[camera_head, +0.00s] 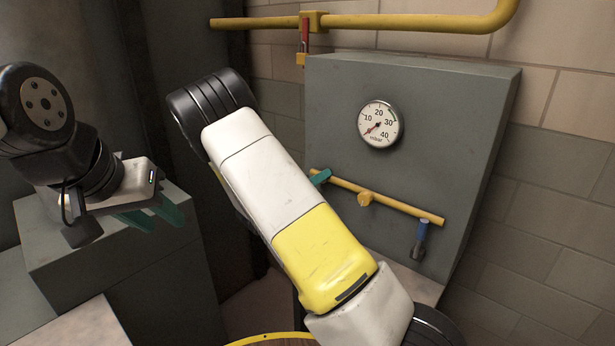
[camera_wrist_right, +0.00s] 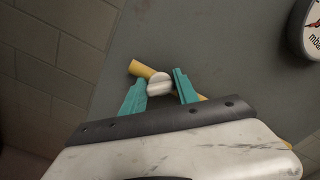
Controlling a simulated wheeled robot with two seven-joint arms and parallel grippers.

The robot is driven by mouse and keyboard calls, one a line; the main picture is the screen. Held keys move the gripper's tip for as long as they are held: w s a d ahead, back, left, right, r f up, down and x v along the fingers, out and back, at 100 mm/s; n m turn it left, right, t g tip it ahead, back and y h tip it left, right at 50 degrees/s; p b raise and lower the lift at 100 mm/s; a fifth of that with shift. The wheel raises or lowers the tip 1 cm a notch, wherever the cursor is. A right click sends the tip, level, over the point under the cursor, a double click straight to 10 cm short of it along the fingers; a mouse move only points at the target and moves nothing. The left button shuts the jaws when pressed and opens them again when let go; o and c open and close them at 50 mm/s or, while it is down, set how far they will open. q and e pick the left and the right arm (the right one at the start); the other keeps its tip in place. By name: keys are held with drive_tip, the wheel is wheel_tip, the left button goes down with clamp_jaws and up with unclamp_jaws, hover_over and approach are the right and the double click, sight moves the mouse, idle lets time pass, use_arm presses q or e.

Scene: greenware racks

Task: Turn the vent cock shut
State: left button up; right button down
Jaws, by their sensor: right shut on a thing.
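A thin yellow pipe (camera_head: 395,206) runs across the grey panel below the gauge. A pale knob (camera_wrist_right: 158,84) sits near the pipe's left end in the right wrist view; in the head view my right arm hides it. My right gripper (camera_wrist_right: 160,90) is shut on this knob, a teal finger on each side. One teal fingertip of the right gripper (camera_head: 320,177) shows past my arm. A blue-handled cock (camera_head: 422,238) hangs at the pipe's right end. Which cock is the vent cock is not labelled. My left gripper (camera_head: 152,215) is open and empty at the left.
A round gauge (camera_head: 380,124) is on the grey panel (camera_head: 440,110), its needle at the low end. A thicker yellow pipe (camera_head: 400,22) with a red lever (camera_head: 305,35) runs above. A grey block (camera_head: 55,245) stands under my left gripper. A yellow-rimmed round thing (camera_head: 262,339) is at the bottom.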

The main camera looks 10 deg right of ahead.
drive_tip(key=n, duration=0.4)
drive_tip(key=shift+n, duration=0.4)
drive_tip(key=n, duration=0.4)
drive_tip(key=shift+w+a+f+n, duration=0.1)
drive_tip(key=shift+n, duration=0.2)
drive_tip(key=c, duration=0.9)
unclamp_jaws()
